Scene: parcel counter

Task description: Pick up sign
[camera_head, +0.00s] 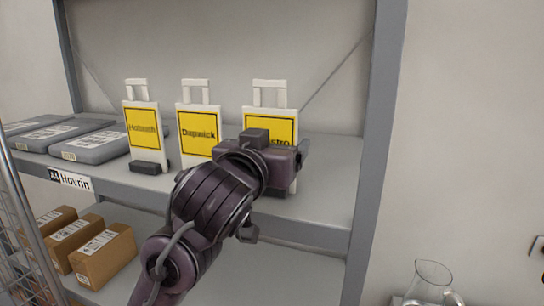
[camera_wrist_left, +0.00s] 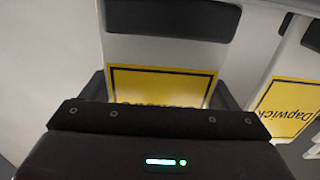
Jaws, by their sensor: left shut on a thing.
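Three white signs with yellow faces and open top handles stand in a row on the shelf. The left one (camera_head: 142,125) reads something like "Holtback", the middle one (camera_head: 198,130) reads "Dapwick". The right one (camera_head: 270,98) is partly hidden by my left gripper (camera_head: 284,162); only "stro" shows of its name. In the left wrist view the right sign's yellow face (camera_wrist_left: 160,83) appears upside down between my two dark fingers, which are shut on its sides. The sign's dark foot (camera_wrist_left: 170,18) shows above it. It looks upright. My right gripper is not in view.
Grey parcels (camera_head: 92,144) lie at the left of the grey shelf (camera_head: 320,205), which has a "Hovrin" label (camera_head: 70,180). Brown boxes (camera_head: 104,254) sit below. A grey post (camera_head: 376,160) stands just right of my gripper. A glass jug (camera_head: 430,284) is at the lower right.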

